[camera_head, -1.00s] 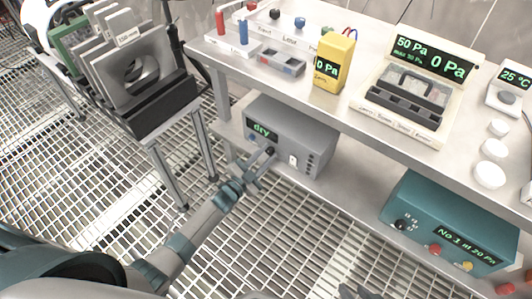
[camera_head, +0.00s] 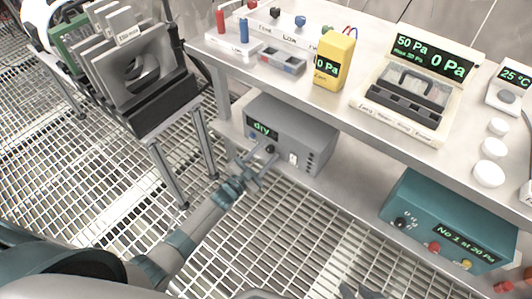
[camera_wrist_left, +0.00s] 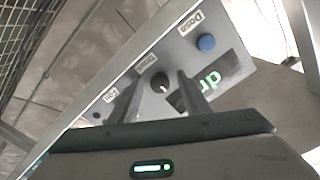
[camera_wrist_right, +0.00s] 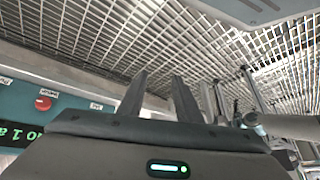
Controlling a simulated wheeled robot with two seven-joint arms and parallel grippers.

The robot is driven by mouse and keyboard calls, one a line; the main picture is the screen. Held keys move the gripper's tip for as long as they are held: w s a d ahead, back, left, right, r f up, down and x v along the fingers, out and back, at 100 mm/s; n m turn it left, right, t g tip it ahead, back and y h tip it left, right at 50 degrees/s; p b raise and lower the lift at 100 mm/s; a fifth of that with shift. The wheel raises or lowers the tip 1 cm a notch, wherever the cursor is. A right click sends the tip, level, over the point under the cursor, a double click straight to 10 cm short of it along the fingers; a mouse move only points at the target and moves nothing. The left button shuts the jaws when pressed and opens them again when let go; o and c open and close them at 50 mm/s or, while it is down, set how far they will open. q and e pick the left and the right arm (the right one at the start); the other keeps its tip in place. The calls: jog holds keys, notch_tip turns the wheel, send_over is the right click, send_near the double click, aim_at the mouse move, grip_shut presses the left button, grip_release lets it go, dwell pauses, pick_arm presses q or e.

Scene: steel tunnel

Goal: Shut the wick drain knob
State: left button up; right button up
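The grey box (camera_head: 300,125) with a green "dry" display (camera_head: 261,129) sits on the lower shelf. Its front carries a black knob (camera_head: 270,149), a blue knob (camera_head: 253,135) and a white switch (camera_head: 293,158). In the left wrist view the black knob (camera_wrist_left: 160,82) lies between the fingertips, and the blue knob (camera_wrist_left: 206,43) is to its right. Small labels show above them; the word over the black knob is hard to read. My left gripper (camera_head: 265,157) is open at the panel; I cannot tell whether it touches the knob. My right gripper (camera_wrist_right: 160,75) is open and empty.
A teal box (camera_head: 450,222) stands on the same shelf at the right. The table top (camera_head: 350,117) above holds a yellow meter (camera_head: 333,58), a gauge (camera_head: 420,75) and white discs. A rack of plates (camera_head: 140,70) stands at the left. The grating floor in front is clear.

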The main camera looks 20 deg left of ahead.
pick_arm(q)
jog(key=shift+v, duration=0.8)
jog(key=p+v, duration=0.1)
jog(key=v, duration=1.4)
jog(key=shift+s, duration=0.4)
pick_arm(e)
jog(key=shift+s+d+f+g+h, duration=0.15)
jog(key=shift+s+d+g+h, duration=0.3)
jog(key=shift+d, duration=0.45)
